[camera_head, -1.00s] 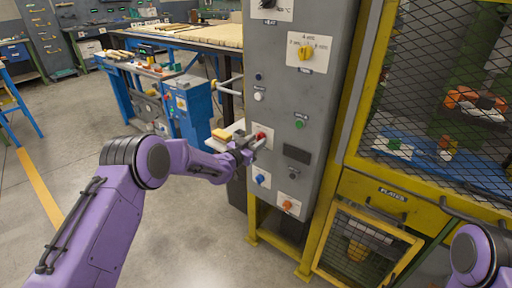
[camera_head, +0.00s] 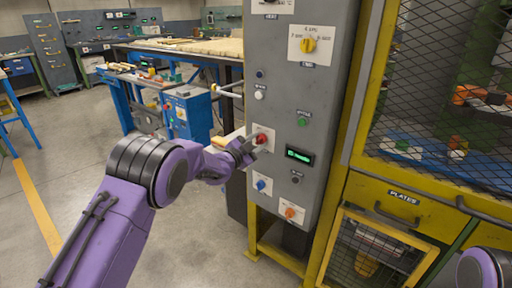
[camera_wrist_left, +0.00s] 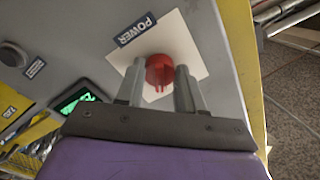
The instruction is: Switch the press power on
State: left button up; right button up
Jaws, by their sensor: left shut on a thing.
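The red power knob (camera_head: 261,139) is on a white plate on the grey control panel (camera_head: 275,100). In the left wrist view the red knob (camera_wrist_left: 160,70) sits between my two fingers, under a label reading POWER (camera_wrist_left: 136,29). My left gripper (camera_head: 253,148) is shut on this knob, with a finger on each side of it; its grip shows best in the left wrist view (camera_wrist_left: 161,84). The small display (camera_head: 299,155) beside the knob is lit green. My right gripper is out of view; only part of my right arm shows at the bottom right.
A blue knob (camera_head: 262,185) and an orange knob (camera_head: 291,213) are below the red one. A green button (camera_head: 303,122) and yellow dial (camera_head: 309,45) are above. The yellow-framed mesh cage (camera_head: 450,90) stands to the right. Open floor lies at the left.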

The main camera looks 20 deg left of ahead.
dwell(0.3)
pick_arm(q)
jog(key=o, duration=1)
jog(key=shift+o, duration=0.2)
jog(key=shift+s, duration=0.1)
jog(key=b+v, duration=0.1)
jog(key=v, duration=0.9)
jog(key=shift+s+b, duration=0.2)
jog(key=shift+b, duration=0.15)
jog(key=shift+a, duration=0.15)
